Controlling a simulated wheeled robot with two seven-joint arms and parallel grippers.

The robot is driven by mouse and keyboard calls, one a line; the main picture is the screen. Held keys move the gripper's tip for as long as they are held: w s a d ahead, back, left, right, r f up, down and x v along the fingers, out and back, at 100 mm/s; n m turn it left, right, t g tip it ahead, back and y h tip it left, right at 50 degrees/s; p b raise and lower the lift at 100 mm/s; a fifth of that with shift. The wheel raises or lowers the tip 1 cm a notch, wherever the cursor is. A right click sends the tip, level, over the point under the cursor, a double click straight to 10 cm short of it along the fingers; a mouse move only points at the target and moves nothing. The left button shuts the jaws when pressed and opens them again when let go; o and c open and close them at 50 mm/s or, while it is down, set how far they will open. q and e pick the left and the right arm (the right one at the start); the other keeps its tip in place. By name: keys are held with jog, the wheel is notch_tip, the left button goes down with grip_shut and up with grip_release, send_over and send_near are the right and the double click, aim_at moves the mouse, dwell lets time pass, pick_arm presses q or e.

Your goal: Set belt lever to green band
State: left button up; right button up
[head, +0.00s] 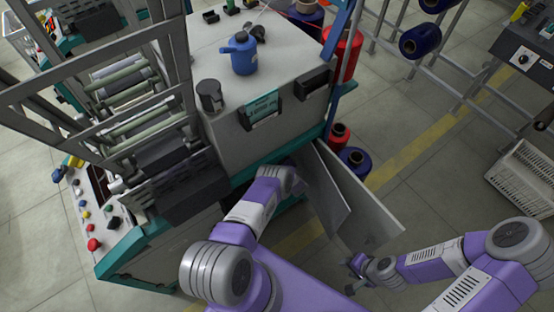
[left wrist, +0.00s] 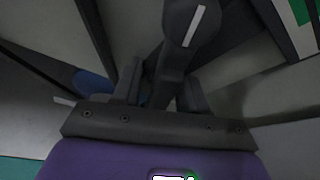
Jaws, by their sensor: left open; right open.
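The belt lever (left wrist: 182,22) shows in the left wrist view as a dark arm with a rounded head bearing a white stripe. A green patch (left wrist: 303,10), seemingly the green band, shows beside white at the upper right corner, apart from the lever head. My left gripper (left wrist: 160,80) is open, with its fingers on either side of the lever's lower part. I cannot tell whether they touch it. In the head view the left hand is hidden inside the machine, behind the open door. My right gripper (head: 357,267) is open and empty, low over the floor.
The winding machine (head: 220,140) fills the left, with a blue can (head: 243,55) and a dark cup (head: 210,95) on top. Its open grey door (head: 365,205) stands between my arms. A white crate (head: 525,180) stands far right.

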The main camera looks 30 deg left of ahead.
pick_arm(q)
grip_shut()
jog(key=shift+m+g+y, duration=0.3)
jog(key=shift+m+g, duration=0.9)
jog(key=shift+m, duration=0.5)
grip_release()
jog(key=shift+r, duration=0.15)
